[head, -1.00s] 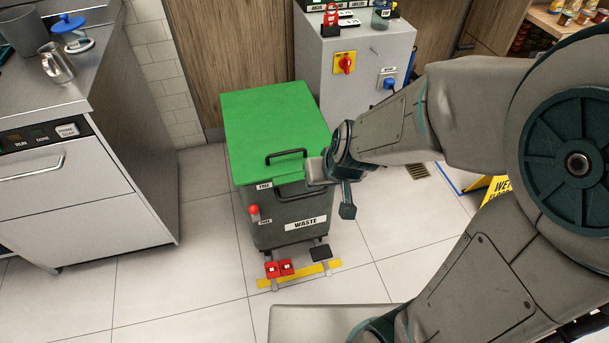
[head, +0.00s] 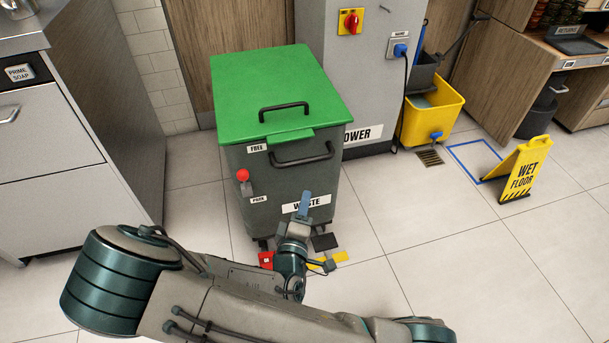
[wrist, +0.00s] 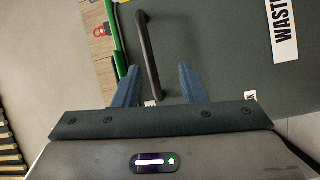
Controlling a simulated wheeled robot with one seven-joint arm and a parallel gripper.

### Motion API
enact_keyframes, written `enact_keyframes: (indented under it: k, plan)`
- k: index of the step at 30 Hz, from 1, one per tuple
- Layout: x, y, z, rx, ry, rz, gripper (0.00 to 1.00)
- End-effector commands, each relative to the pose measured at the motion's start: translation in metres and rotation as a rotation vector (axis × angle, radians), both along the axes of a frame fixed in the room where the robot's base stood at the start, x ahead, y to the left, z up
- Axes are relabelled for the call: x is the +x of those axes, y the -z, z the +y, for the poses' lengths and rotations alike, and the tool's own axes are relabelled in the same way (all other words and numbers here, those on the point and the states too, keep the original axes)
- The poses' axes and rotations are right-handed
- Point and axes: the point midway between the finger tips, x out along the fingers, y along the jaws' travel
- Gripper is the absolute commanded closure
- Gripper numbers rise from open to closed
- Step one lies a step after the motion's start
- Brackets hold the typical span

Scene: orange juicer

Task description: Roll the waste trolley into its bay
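The waste trolley (head: 235,205) is a grey upright bin with a closed green lid (head: 275,90). It stands on the floor in the middle of the head view. Its black front handle (head: 302,157) sits under the lid edge; a red-knobbed lever (head: 243,176) is between the FREE and PARK labels. My gripper (head: 304,203) is in front of the WASTE label, below the handle in the picture. In the wrist view its blue fingers (wrist: 158,80) are apart, with the handle (wrist: 148,50) lined up between them. I cannot tell whether they touch it.
A steel counter unit stands left (head: 50,150); a grey power cabinet (head: 365,90) stands behind right. A yellow mop bucket (head: 430,115), a blue floor outline (head: 455,158) and a wet floor sign (head: 522,172) are right. Red (head: 266,260) and black (head: 325,242) blocks lie at the trolley's foot. Floor at front right is clear.

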Motion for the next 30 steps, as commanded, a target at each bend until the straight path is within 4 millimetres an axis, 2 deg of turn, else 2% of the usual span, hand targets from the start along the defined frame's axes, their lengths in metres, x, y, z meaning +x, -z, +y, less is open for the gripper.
enact_keyframes:
  k: [1, 5, 10, 24, 30]
  plan:
    - [-0.004, 0.005, 0.004, -0.049, -0.024, -0.046, 0.62]
    - [-0.008, -0.001, 0.010, -0.115, -0.052, -0.120, 0.62]
    - [0.002, -0.006, 0.010, -0.128, -0.056, -0.138, 0.62]
    - [0.094, -0.021, -0.001, -0.123, -0.055, -0.136, 0.62]
    - [0.118, -0.026, -0.004, -0.126, -0.057, -0.134, 0.62]
